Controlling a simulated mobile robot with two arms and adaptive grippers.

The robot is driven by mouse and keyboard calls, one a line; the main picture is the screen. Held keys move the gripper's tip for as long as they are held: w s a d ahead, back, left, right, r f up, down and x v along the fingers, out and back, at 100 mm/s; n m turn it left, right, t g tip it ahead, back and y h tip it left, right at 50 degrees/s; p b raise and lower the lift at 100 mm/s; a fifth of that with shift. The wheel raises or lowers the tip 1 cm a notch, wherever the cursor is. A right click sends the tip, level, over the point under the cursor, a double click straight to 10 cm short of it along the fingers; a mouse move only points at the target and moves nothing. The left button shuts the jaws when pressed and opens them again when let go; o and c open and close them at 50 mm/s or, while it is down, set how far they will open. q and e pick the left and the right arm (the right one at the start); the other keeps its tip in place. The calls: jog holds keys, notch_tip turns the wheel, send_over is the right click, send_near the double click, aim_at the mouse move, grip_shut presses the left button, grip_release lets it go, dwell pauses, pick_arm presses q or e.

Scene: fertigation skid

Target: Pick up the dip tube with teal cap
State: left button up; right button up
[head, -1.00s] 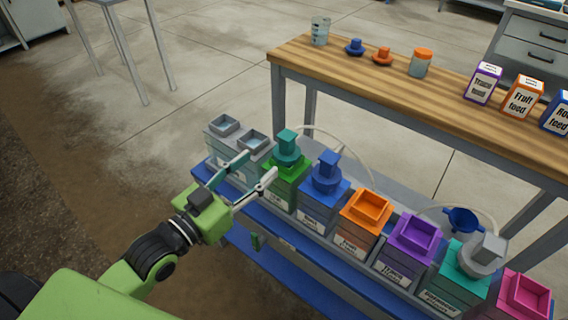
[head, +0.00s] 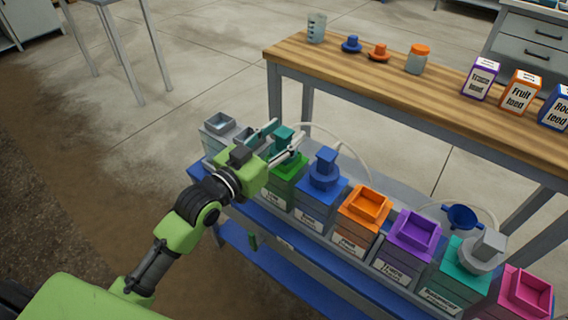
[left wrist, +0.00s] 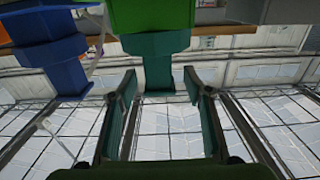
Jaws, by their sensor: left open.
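The dip tube with teal cap (head: 284,136) stands upright in the opening of the green tank (head: 284,171). Only its cap and upper block show; the tube below is hidden inside the tank. My left gripper (head: 289,130) is open at the cap, with one finger on each side of it in the head view. In the left wrist view, which looks upside down, the teal cap (left wrist: 157,45) lies ahead with its narrow block between the open fingers (left wrist: 160,82). I cannot tell whether a finger touches it. My right gripper is not in view.
A blue-capped dip tube (head: 325,172) stands in the blue tank just right. Orange (head: 366,206), purple and other tanks continue right. A wooden bench (head: 400,85) runs behind the row.

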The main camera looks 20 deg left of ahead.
pick_arm(q)
jog(key=shift+w+d, duration=0.1)
jog(key=shift+w, duration=0.1)
grip_shut()
jog(key=shift+r, duration=0.1)
